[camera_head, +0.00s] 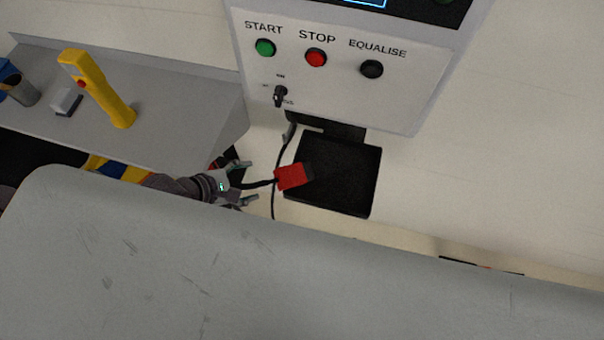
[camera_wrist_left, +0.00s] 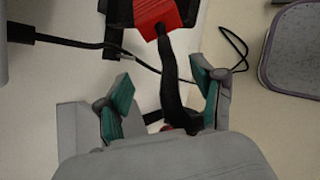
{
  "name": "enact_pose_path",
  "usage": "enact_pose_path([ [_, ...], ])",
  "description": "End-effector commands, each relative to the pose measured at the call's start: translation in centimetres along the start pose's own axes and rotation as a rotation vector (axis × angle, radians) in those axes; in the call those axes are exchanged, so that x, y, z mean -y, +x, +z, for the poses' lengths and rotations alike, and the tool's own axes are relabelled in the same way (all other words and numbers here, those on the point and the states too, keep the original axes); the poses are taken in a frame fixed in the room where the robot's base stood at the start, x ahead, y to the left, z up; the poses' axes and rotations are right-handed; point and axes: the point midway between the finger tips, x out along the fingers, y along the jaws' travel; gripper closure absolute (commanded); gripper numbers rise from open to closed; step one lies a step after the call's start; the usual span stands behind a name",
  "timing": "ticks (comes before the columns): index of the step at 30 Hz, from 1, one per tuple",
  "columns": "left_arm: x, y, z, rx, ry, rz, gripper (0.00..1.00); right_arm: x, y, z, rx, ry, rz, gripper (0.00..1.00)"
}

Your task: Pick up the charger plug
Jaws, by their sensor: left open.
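The charger plug (camera_head: 290,177) is a red block with a dark front end and a thick black cable. It lies on the black holder (camera_head: 345,190) below the control panel, its red end over the holder's left edge. In the left wrist view the red plug (camera_wrist_left: 157,14) is at the top, cut by the frame edge. My left gripper (camera_head: 245,183) is open, just left of the plug's red body. In the left wrist view the cable runs down between the spread fingers of my left gripper (camera_wrist_left: 165,92). My right gripper is not in view.
A control panel (camera_head: 340,95) with green, red and black buttons is above the holder. A grey shelf (camera_head: 165,110) at left carries a yellow handheld device (camera_head: 95,88) and small items. A large scuffed grey surface (camera_head: 250,275) fills the foreground. A thin black cable hangs beside the holder.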

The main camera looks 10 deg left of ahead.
Motion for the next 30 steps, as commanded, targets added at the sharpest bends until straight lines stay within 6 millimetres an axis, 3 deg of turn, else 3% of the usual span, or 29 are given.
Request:
enact_pose_path([
  [1,-0.3,-1.6,2.1,0.031,-0.046,-0.010,0.32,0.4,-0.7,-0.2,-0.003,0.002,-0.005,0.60],
  [3,-0.3,-2.7,3.8,0.058,-0.105,-0.024,0.32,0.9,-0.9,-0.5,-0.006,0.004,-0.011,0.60],
  [7,-0.3,-3.0,5.1,0.081,-0.155,-0.037,0.32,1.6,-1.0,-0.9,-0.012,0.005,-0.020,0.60],
  [18,-0.2,3.6,5.7,0.081,-0.158,-0.035,0.32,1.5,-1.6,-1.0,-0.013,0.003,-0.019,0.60],
  [30,0.2,7.3,5.9,0.080,-0.155,-0.036,0.32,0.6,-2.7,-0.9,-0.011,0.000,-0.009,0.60],
])
